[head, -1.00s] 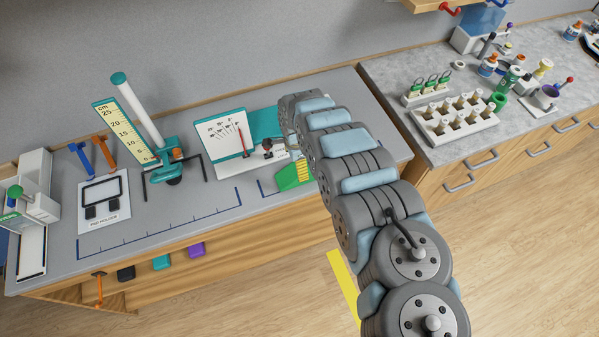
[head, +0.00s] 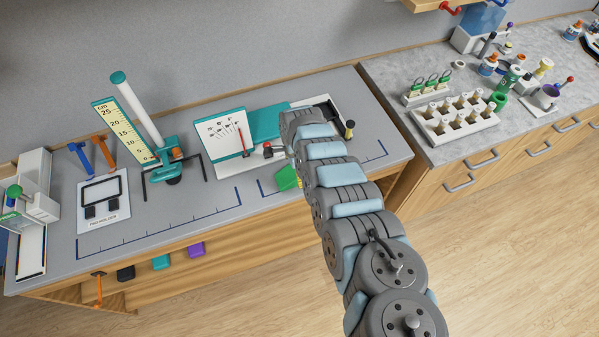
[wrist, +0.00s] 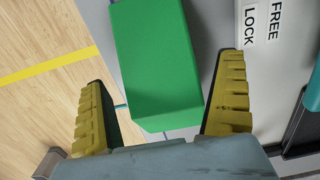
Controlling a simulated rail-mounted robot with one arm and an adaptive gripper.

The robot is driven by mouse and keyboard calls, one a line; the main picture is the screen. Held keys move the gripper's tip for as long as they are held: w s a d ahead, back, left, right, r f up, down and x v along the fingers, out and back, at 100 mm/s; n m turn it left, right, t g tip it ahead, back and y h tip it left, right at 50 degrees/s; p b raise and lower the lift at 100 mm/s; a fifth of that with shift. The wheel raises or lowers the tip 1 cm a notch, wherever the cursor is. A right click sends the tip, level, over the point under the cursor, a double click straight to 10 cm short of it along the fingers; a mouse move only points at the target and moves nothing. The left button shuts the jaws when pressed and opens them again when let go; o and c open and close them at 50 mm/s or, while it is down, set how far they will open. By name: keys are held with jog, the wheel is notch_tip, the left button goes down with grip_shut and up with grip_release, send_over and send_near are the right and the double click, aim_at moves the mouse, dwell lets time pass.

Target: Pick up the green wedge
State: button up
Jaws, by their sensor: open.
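The green wedge (wrist: 155,60) fills the upper middle of the wrist view, lying on the grey bench. In the head view only a small part of the wedge (head: 286,178) shows, left of my arm's end. My gripper (wrist: 165,72) is open, with one ridged yellow finger on each side of the wedge's near part. The right finger is close to the wedge's edge; the left finger has a wider gap. I cannot tell whether the fingers are down at the wedge's height. My arm hides most of the gripper in the head view.
A white base marked FREE LOCK (wrist: 262,50) stands close beside the right finger. In the head view, a teal device with a white dial board (head: 226,141) is just behind the wedge. The bench's front edge is near. Bare bench (head: 210,208) lies to the left.

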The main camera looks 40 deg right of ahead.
jog(key=c, duration=1.2)
jog(key=shift+c, duration=0.2)
